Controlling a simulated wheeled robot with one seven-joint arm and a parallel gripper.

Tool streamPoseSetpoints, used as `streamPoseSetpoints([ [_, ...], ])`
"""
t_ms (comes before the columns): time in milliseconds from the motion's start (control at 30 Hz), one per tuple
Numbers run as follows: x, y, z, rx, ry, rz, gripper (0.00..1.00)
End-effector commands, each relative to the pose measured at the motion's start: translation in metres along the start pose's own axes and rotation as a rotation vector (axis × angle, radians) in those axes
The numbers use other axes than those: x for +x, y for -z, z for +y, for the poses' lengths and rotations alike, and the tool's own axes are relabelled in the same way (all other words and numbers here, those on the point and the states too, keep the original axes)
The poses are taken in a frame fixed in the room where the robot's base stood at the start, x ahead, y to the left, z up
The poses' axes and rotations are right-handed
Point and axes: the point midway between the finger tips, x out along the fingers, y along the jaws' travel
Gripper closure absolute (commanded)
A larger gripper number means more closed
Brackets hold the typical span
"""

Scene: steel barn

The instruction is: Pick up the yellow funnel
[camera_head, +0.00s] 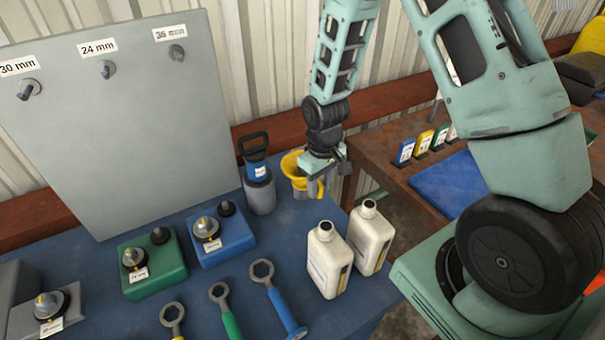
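The yellow funnel (291,164) is at the back right of the blue workbench, next to the grey container with the black handle. A grey cylindrical shape shows just below it; I cannot tell whether the funnel rests in it. My gripper (319,180) points down at the funnel's right side and covers part of it. The fingers are small and overlap the funnel in this view. I cannot tell whether they touch it or how far apart they are.
Two white bottles (328,260) (371,238) stand in front of the funnel. A blue-and-grey container with a black handle (260,188) stands to its left. Green (152,264) and blue (219,236) blocks, and several wrenches (277,300), lie farther left and forward. A grey panel (120,110) rises behind.

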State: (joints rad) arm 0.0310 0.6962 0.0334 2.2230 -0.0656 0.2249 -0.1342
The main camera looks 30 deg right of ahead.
Motion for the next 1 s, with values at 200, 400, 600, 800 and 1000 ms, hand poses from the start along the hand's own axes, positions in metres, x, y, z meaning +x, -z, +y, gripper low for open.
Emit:
streamPoseSetpoints([
  [200,0.016,-0.001,0.003,0.0,0.001,-0.004,0.61],
  [400,0.039,0.0,0.004,0.0,0.0,-0.003,0.61],
  [600,0.051,0.0,0.004,0.0,0.0,-0.001,0.61],
  [800,0.051,0.001,0.004,0.0,0.0,0.0,0.61],
  [1000,0.051,0.001,0.004,0.0,0.0,0.0,1.0],
])
